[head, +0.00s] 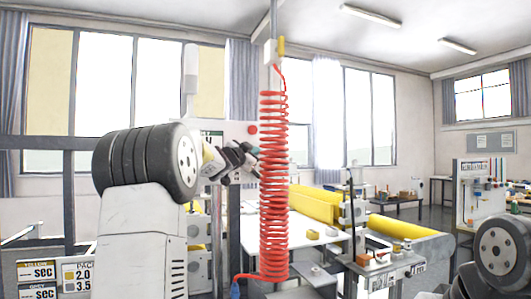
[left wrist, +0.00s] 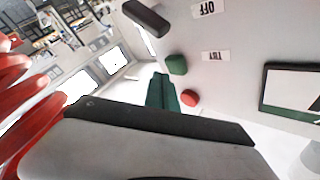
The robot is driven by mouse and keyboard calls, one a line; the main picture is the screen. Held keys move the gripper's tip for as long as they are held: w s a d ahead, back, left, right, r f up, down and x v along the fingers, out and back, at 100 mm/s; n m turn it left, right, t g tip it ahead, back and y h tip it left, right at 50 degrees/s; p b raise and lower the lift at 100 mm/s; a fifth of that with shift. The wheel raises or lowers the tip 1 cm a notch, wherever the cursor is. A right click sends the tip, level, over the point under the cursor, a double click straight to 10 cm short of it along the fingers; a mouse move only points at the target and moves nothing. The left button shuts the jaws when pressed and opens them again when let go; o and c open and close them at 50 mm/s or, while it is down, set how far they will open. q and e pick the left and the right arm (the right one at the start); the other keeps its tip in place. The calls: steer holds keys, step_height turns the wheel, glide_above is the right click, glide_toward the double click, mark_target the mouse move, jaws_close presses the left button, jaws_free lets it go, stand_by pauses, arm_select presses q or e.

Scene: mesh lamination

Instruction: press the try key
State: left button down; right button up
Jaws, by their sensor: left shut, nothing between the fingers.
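The try key looks like the green button (left wrist: 177,64) beside the upside-down TRY label (left wrist: 215,57) on a pale panel (left wrist: 245,35) in the left wrist view. My left gripper (left wrist: 160,77) is shut and empty. Its green fingertips appear just left of and below the green key; I cannot tell whether they touch the panel. A red button (left wrist: 190,97) sits to the right of the fingers. In the head view my left gripper (head: 254,160) is in front of the panel (head: 232,129), partly behind the red coiled hose, and the key is hidden. My right gripper is out of view.
The red coiled hose (head: 273,190) hangs close to my left gripper. A black handle (left wrist: 146,17) beside an OFF label (left wrist: 208,8) and a dark-framed plate (left wrist: 292,92) are on the panel. A white table (head: 285,232) and yellow rolls (head: 320,203) stand beyond.

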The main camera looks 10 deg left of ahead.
arm_select(q)
steer(key=shift+w+a, duration=0.1)
steer(key=shift+w, duration=0.05)
stand_by(0.4)
steer(key=shift+w+a, duration=0.15)
steer(key=shift+w, duration=0.05)
steer(key=shift+w+a, duration=0.3)
steer(key=shift+w, duration=0.15)
stand_by(0.9)
steer(key=shift+s, duration=0.1)
steer(key=shift+s+d, duration=0.55)
steer(key=shift+s, duration=0.15)
steer(key=s+d, duration=0.2)
steer(key=s, duration=0.2)
steer(key=shift+s+d, duration=0.1)
steer(key=shift+d, duration=0.3)
stand_by(0.7)
